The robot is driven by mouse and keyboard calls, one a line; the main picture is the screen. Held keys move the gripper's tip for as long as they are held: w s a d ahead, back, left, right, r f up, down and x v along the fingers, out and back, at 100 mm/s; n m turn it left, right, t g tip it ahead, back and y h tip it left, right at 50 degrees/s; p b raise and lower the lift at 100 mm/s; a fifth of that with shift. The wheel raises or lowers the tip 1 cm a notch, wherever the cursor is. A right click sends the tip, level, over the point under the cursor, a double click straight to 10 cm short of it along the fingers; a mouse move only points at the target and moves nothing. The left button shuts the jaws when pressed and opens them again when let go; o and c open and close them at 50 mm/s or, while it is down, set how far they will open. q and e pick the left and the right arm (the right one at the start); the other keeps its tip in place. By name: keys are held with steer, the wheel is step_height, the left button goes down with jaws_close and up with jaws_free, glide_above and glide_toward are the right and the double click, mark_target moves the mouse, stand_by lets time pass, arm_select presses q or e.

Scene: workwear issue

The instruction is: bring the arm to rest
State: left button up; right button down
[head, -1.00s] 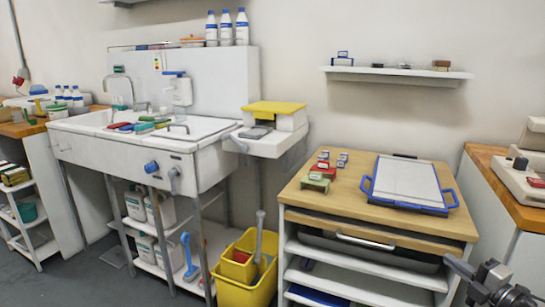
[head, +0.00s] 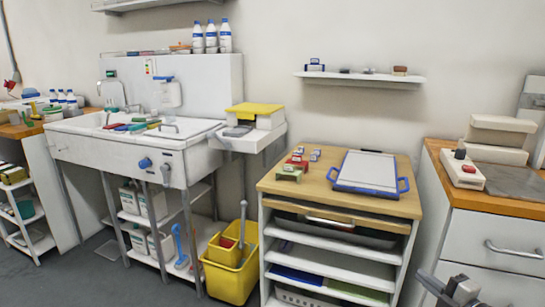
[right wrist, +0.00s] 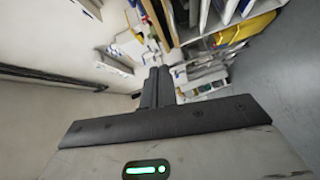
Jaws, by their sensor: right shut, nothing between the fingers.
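My right gripper (head: 455,288) shows at the bottom right of the head view, in front of the wooden-topped cabinet. It is shut and holds nothing. In the right wrist view its two dark fingers (right wrist: 158,86) lie together, pointing away over the floor and furniture, touching nothing that I can see. My left gripper is not in view.
A wooden-topped cabinet (head: 268,184) carries a blue-handled tray (head: 368,172) and several small blocks. A white sink (head: 100,145) stands left, with a yellow bucket (head: 230,280) beside it. A wooden counter (head: 500,194) is at the right. A wall shelf (head: 360,77) hangs above.

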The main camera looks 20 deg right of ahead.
steer(key=s+a+f+m+g, duration=0.1)
steer(key=s+a+f+m, duration=0.2)
steer(key=a, duration=0.4)
steer(key=s+a+f+m+g+p, duration=0.1)
steer(key=s+a+f+m, duration=0.15)
steer(key=a, duration=0.45)
steer(key=s+a+f+m+g, duration=0.1)
steer(key=s+a+f+m, duration=0.2)
steer(key=a, duration=0.4)
steer(key=s+a+r+m+g+y, duration=0.1)
steer(key=s+a+m, duration=0.2)
steer(key=a, duration=0.4)
steer(key=s+a+r+m+g, duration=0.1)
steer(key=s+a+m+g, duration=0.1)
steer(key=a, duration=0.6)
steer(key=shift+s+a+r+m+g+y+p, duration=0.15)
steer(key=shift+s+a+m+g+y+p, duration=0.25)
steer(key=shift+s+m, duration=0.4)
steer(key=shift+d, duration=0.1)
